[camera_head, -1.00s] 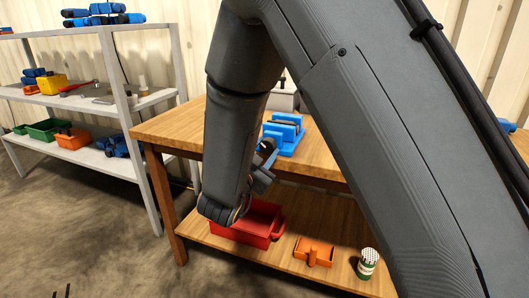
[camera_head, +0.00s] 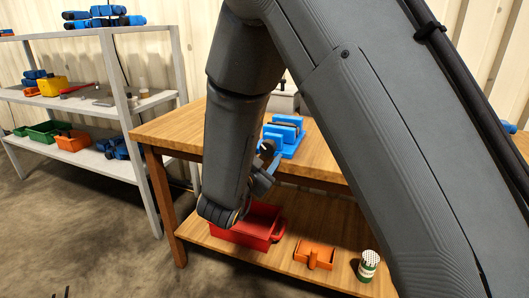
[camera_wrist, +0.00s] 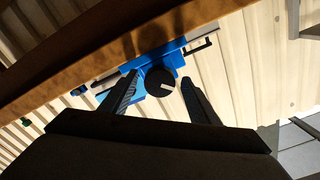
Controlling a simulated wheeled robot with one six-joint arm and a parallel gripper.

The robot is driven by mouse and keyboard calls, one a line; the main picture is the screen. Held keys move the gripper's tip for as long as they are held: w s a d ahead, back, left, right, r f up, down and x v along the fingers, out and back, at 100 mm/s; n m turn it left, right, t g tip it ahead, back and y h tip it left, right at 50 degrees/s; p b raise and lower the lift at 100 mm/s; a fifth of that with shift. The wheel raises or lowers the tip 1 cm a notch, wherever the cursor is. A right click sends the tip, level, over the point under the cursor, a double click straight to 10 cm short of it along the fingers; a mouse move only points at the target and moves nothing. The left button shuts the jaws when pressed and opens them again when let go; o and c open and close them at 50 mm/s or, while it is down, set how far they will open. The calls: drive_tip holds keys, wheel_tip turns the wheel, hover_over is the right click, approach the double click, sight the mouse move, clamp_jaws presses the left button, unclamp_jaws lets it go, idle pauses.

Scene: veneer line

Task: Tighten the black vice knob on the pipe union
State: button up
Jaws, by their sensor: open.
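A blue vice (camera_head: 285,136) stands on the wooden workbench near its front edge, partly behind my arm in the head view. In the wrist view the blue vice body (camera_wrist: 178,57) carries a round black knob (camera_wrist: 160,82) with a pale mark on it. My gripper (camera_wrist: 164,88) is open, with one finger on each side of the knob in the picture. I cannot tell whether the fingers touch it. In the head view my gripper (camera_head: 267,160) is near the front of the vice, mostly hidden by my arm. I cannot make out the pipe union.
A grey shelf rack (camera_head: 125,100) with bins and tools stands at the left. The floor before it is clear.

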drive_tip(key=v, duration=0.7)
drive_tip(key=shift+s+a, duration=0.15)
drive_tip(key=shift+s, duration=0.2)
